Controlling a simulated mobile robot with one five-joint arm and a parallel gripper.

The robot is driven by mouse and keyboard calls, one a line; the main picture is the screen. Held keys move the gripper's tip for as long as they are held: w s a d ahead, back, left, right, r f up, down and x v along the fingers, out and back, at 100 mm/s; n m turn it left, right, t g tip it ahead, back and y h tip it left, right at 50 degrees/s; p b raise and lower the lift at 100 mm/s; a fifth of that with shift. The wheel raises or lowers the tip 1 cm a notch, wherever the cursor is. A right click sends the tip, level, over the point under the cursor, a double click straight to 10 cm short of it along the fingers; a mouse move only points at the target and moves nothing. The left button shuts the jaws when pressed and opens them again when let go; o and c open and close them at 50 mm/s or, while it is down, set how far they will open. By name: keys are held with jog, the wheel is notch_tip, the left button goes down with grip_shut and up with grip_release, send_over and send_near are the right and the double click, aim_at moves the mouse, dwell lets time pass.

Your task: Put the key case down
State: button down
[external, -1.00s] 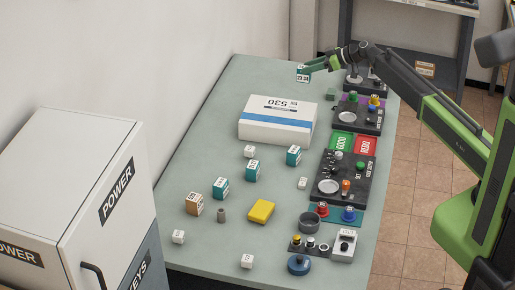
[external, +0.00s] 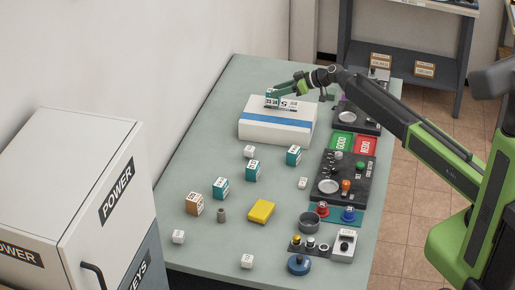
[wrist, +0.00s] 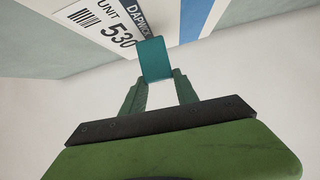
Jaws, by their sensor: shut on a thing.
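In the wrist view the box's label, reading UNIT 530, lies just beyond the case. I cannot tell whether the case touches the box top.
Several similar teal cases (external: 293,156) and small white cubes (external: 178,237) are spread over the green table (external: 190,160). A yellow block (external: 262,212) lies nearer the front. Black control panels (external: 347,178) line the right edge. A white cabinet (external: 75,170) stands at the left.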

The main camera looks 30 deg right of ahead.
notch_tip(320, 180, down, 2)
jog(key=shift+f+b, duration=0.15)
jog(key=shift+b, duration=0.25)
jog(key=shift+r, duration=0.25)
jog(key=shift+f, duration=0.2)
jog(key=c, duration=0.9)
grip_release()
jog(key=shift+r, duration=0.1)
jog(key=shift+r+p, duration=0.25)
jog(key=shift+p, duration=0.15)
jog(key=p+v, duration=0.5)
jog(key=v, duration=0.7)
jog(key=shift+f, duration=0.15)
